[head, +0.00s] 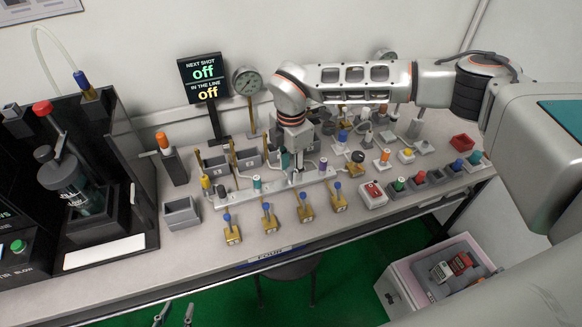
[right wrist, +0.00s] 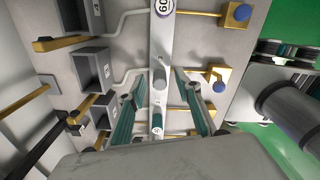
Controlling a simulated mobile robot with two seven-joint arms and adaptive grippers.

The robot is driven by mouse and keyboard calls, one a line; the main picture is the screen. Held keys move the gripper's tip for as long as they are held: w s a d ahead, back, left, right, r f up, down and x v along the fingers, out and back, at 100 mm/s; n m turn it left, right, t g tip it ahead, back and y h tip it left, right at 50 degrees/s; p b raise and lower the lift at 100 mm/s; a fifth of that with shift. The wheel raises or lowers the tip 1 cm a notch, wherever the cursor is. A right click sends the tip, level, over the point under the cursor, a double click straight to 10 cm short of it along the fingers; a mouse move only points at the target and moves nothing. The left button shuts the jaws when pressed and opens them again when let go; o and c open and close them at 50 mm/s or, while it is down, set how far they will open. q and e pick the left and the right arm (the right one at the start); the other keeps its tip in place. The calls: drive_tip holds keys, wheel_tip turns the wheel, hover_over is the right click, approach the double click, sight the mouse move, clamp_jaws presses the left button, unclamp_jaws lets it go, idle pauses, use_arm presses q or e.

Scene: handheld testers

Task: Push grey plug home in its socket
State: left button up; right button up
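The grey plug (right wrist: 160,80) stands in the pale bar (right wrist: 160,45) in the right wrist view, between a purple-ringed plug (right wrist: 163,5) and a teal plug (right wrist: 157,122). How deep it sits in its socket I cannot tell. My right gripper (right wrist: 158,88) has its two fingers apart, one on each side of the grey plug, with gaps visible. In the head view my right gripper (head: 294,165) points down over the middle of the bar (head: 275,186) and hides the grey plug. My left gripper (head: 174,313) shows only as two separated fingertips at the bottom edge, away from the bar.
Several brass pieces with blue knobs (head: 268,215) stand along the bench front. Grey bins (head: 181,213) are left of and behind the bar. A red-buttoned box (head: 372,194) is right. A black machine (head: 75,180) fills the left end. A pink-edged crate (head: 400,283) is below.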

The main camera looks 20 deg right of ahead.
wheel_tip(320, 180, up, 12)
idle(0.5)
